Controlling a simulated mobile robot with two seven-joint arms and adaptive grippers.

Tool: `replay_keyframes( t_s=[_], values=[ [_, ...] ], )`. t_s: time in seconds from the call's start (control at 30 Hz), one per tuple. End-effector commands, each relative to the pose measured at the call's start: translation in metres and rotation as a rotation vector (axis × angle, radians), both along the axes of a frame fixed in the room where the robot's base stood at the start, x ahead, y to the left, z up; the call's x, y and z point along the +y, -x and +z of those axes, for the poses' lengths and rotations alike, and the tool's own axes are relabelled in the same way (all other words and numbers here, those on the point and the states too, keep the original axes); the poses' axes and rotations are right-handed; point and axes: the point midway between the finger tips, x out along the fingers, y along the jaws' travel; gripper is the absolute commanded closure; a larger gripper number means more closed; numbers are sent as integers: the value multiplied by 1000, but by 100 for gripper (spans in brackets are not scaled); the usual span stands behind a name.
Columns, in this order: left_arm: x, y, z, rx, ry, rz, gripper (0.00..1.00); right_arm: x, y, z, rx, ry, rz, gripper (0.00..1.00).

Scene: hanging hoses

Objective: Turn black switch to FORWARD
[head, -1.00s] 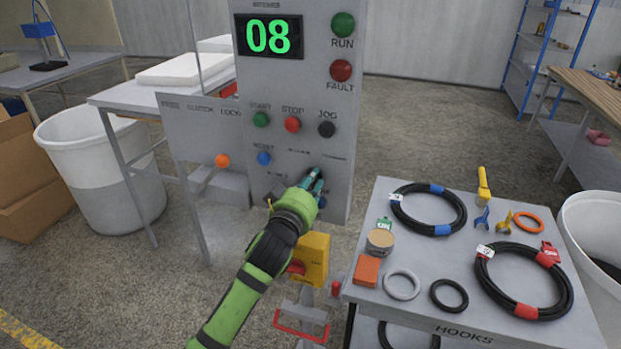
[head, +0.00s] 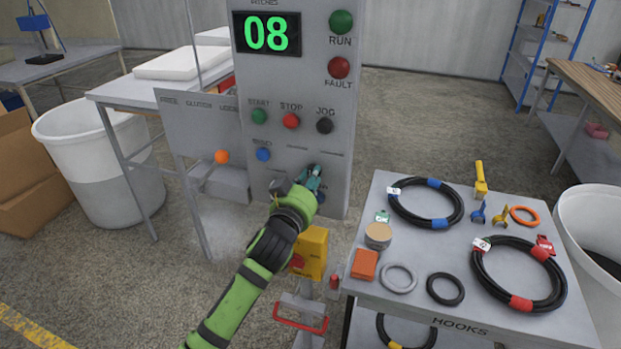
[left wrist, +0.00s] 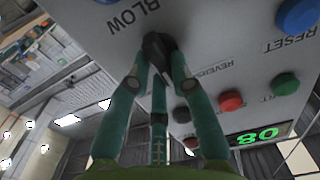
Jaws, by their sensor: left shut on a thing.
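The black switch (left wrist: 155,44) sits on the lower part of the grey control panel (head: 290,80). In the left wrist view it stands between my teal fingertips, with the word REVERSE readable on the panel beside it. My left gripper (head: 311,180) is at the panel, below the black JOG button, and is shut on the switch; its fingers (left wrist: 157,68) touch it from both sides. In the head view the fingers hide most of the switch, and the small labels around it are too blurred to read. My right gripper is not in view.
Green START (head: 259,116), red STOP (head: 291,121) and black JOG (head: 324,125) buttons sit above the gripper, blue RESET (head: 263,154) to its left. A yellow box (head: 313,250) stands below. A hose table (head: 412,309) stands right.

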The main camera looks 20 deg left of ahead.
Motion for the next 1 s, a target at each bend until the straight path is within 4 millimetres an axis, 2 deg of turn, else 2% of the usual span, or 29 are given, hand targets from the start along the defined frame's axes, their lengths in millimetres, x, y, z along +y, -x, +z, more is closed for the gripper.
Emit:
replay_keyframes(
  t_s=[0.1,0.13,0.2,0.53,0.67,0.77,1.0],
  values=[
    [0,0,2,-5,0,0,100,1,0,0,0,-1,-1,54],
    [0,0,2,-5,0,0,74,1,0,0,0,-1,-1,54],
    [0,0,2,-4,0,0,54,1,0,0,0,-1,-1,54],
    [0,1,1,-1,1,0,54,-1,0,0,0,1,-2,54],
    [0,10,0,-1,2,-1,54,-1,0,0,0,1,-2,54],
    [1,26,0,0,2,0,54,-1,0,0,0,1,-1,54],
    [3,78,-1,0,1,-1,54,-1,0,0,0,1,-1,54]
  ],
)
